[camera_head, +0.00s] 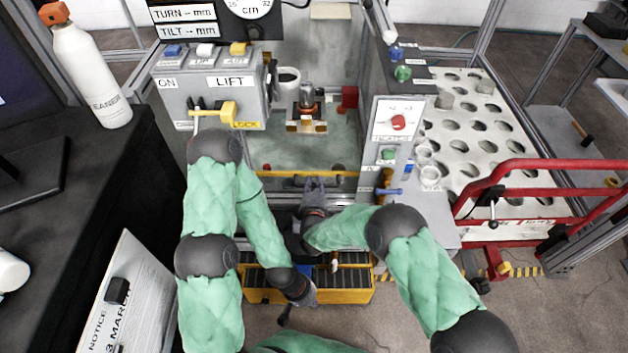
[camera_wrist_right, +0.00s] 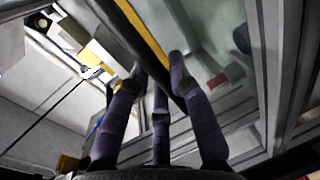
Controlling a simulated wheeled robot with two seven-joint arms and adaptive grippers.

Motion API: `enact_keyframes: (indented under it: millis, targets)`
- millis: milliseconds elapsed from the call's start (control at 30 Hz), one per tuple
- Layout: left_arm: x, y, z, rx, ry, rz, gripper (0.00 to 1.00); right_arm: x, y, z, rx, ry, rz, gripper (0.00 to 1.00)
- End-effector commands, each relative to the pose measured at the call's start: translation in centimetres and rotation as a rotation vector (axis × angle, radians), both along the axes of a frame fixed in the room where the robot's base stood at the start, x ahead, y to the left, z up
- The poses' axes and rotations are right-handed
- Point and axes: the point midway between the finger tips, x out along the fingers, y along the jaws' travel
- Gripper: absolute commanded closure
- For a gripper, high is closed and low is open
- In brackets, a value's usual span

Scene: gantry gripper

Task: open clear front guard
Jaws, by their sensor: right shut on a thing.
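The clear front guard (camera_head: 335,148) covers the front of the machine bay, with a yellow-striped dark bar (camera_head: 268,172) along its lower edge. My right gripper (camera_head: 315,183) is at the middle of this bar. In the right wrist view, the fingers of my right gripper (camera_wrist_right: 158,72) are closed on the dark bar, beside its yellow stripe (camera_wrist_right: 146,30). My left gripper (camera_head: 287,312) hangs low, in front of the yellow-edged bin, away from the guard. Its fingers are too small and dark to read.
Left of the bay is a grey control box (camera_head: 205,95) marked LIFT, with a yellow lock lever (camera_head: 228,112). Right of it is a panel with a red knob (camera_head: 398,122). A holed white tray (camera_head: 490,140) stands behind a red rail (camera_head: 545,165). The yellow-edged bin (camera_head: 345,296) sits below.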

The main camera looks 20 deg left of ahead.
Motion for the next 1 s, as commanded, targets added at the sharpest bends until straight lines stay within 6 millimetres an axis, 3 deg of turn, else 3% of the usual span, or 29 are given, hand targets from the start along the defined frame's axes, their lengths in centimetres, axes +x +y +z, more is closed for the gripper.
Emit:
enact_keyframes:
  millis: [433,467,533,1000]
  targets:
    - [0.02,0.01,-0.26,0.000,-0.001,0.000,1.00,-0.11,-0.02,-0.75,-0.002,0.004,0.001,1.00]
    - [0.02,0.01,-0.26,0.000,-0.001,0.000,1.00,-0.12,-0.01,-0.74,-0.002,0.004,0.001,0.77]
    - [0.02,0.01,-0.26,0.000,-0.001,0.000,1.00,-0.11,-0.01,-0.72,-0.002,0.004,0.001,0.57]
    - [0.02,0.00,-0.27,0.000,-0.001,0.000,1.00,-0.78,-0.16,-0.37,-0.001,0.001,0.001,0.54]
